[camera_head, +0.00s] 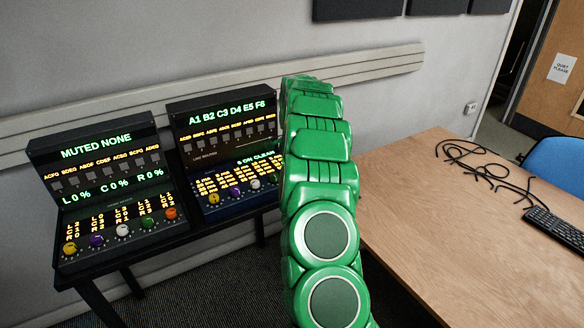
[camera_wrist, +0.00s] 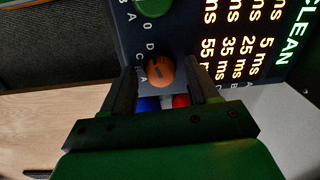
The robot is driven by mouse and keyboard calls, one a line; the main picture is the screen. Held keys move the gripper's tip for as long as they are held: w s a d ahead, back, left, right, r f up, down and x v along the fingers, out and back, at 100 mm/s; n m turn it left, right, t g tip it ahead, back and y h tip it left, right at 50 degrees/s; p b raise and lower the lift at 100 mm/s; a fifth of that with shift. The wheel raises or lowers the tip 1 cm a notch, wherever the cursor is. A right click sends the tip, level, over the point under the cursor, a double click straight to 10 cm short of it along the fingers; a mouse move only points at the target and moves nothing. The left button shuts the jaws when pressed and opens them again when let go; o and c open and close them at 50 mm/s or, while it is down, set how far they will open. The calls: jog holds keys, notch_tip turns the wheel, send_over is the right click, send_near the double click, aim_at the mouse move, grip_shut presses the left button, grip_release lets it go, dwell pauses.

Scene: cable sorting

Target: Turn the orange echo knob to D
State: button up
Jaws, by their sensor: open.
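The orange knob (camera_wrist: 160,70) is on the dark blue panel in the wrist view, with small letters including D and C beside it. It bears a dark pointer mark; which letter it meets is too small to tell. My gripper (camera_wrist: 159,78) is open, with one finger on each side of the knob; whether they touch it I cannot tell. In the head view, the right console (camera_head: 222,115) has the blue lower panel with yellow (camera_head: 213,199), purple and white knobs. My green arm hides its right part, the gripper and this orange knob.
A green knob (camera_wrist: 154,5) is close by on the panel. The left console (camera_head: 95,150) has its own row of knobs, including another orange one (camera_head: 170,213). A wooden table (camera_head: 420,215) with loose black cables (camera_head: 485,165) and a keyboard (camera_head: 555,228) is at right.

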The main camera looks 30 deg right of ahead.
notch_tip(320, 180, up, 7)
jog(key=shift+s+r, duration=0.1)
jog(key=shift+s, duration=0.05)
jog(key=shift+r, duration=0.3)
dwell(0.6)
jog(key=s+a+r+n, duration=0.4)
jog(key=s+a+r, duration=0.2)
jog(key=s+a, duration=0.4)
jog(key=s+a+r+n, duration=0.55)
jog(key=s+a, duration=0.25)
jog(key=a, duration=0.4)
jog(key=s+a+f+n, duration=0.1)
jog(key=s+a+n, duration=0.1)
jog(key=s, duration=0.9)
jog(key=s+a+f+n+g, duration=0.1)
jog(key=s+a+n, duration=0.2)
jog(key=s, duration=0.8)
jog(key=s+a+f+n+g, duration=0.1)
jog(key=s+a, duration=0.4)
jog(key=s, duration=0.7)
jog(key=shift+n, duration=0.65)
jog(key=shift+s, duration=0.1)
